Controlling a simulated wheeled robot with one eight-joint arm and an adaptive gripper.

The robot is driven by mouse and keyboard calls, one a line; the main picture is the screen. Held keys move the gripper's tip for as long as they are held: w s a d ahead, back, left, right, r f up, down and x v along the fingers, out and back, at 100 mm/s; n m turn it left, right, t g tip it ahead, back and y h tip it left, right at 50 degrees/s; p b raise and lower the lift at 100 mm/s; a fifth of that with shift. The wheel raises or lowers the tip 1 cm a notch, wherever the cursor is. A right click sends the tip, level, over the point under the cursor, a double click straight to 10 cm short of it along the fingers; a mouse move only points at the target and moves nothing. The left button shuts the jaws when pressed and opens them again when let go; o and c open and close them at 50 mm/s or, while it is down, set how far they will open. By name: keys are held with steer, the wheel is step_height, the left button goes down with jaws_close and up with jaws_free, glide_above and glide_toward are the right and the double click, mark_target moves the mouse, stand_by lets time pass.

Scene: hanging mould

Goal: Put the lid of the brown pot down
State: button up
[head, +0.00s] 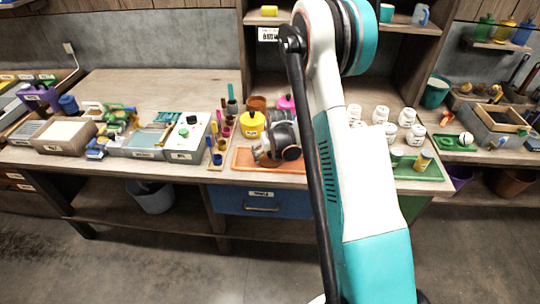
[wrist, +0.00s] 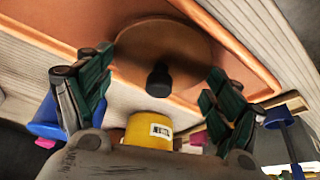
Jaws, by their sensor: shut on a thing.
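The lid (wrist: 150,42) is a brown disc with a black knob, seen in the wrist view. My gripper (wrist: 162,65) has its dark green fingers on either side of the lid's rim and is shut on it. The lid is over the orange tray (wrist: 245,62); whether it touches the tray I cannot tell. In the head view my gripper (head: 268,152) is low over the same tray (head: 262,168), and the lid is hidden there. The brown pot (head: 258,103) stands at the back of the bench, behind the yellow pot; my gripper is in front of both.
The yellow pot (head: 251,125) with a black knob stands close behind my gripper. A pink pot (head: 285,102) is behind it. A rack of coloured tools (head: 217,160) is just left of the tray. White jars (head: 405,117) stand to the right, beyond my arm.

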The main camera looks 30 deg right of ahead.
steer(key=o, duration=1)
steer(key=shift+c, duration=0.2)
steer(key=d+p+v, duration=0.1)
steer(key=p+v, duration=0.1)
steer(key=v, duration=1)
steer(key=shift+a+p, duration=0.4)
steer(key=shift+a, duration=0.05)
